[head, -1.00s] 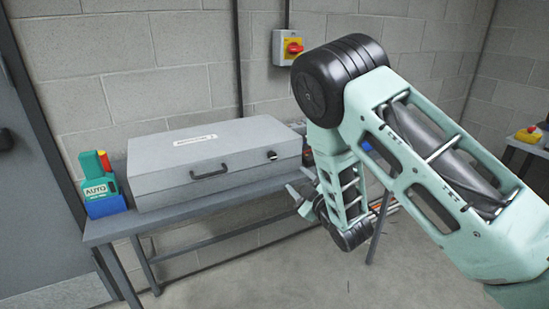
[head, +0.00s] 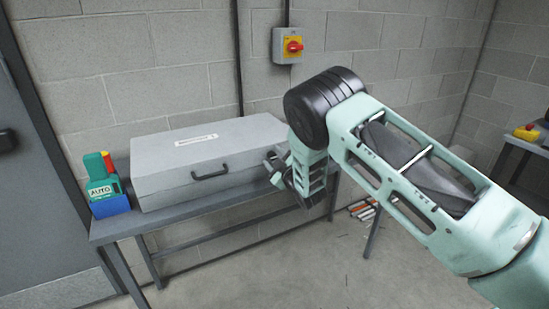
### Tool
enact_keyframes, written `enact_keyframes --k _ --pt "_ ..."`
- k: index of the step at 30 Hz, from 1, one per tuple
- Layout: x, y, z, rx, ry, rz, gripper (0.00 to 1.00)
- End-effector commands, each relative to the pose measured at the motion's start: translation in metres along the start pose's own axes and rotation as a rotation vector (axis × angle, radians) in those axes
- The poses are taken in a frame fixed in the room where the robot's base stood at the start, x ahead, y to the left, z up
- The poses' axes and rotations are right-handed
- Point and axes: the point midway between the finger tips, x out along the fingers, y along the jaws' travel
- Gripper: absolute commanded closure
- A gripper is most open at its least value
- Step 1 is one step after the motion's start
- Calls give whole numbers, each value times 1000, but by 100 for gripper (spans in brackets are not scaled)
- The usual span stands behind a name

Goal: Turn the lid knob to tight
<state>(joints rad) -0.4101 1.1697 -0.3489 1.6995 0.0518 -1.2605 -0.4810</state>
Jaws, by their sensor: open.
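A grey case (head: 165,178) with a closed lid, a white label (head: 196,140) on top and a dark handle (head: 210,173) on its front lies on the grey bench. The lid knob, at the right of the case's front, cannot be made out now; my gripper covers that spot. My gripper (head: 271,164) is open, in front of the case's right front corner, with its fingers pointing left toward the case. I cannot tell whether the fingers touch the knob or are around it.
A yellow and red switch (head: 290,46) is on the block wall behind. Several coloured items (head: 362,208) show beyond the bench's right end.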

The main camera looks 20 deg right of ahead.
Motion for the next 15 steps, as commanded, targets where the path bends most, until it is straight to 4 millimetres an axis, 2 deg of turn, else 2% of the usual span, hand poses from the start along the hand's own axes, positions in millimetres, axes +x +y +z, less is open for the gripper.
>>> enact_keyframes --k 6,7,9,12,15 --pt "0 0 0 0 -1 0 52" --pt "0 0 0 0 -1 0 55" --pt "0 0 0 0 -1 0 74" --pt "0 0 0 0 -1 0 97" --pt "0 0 0 1 -1 0 97"
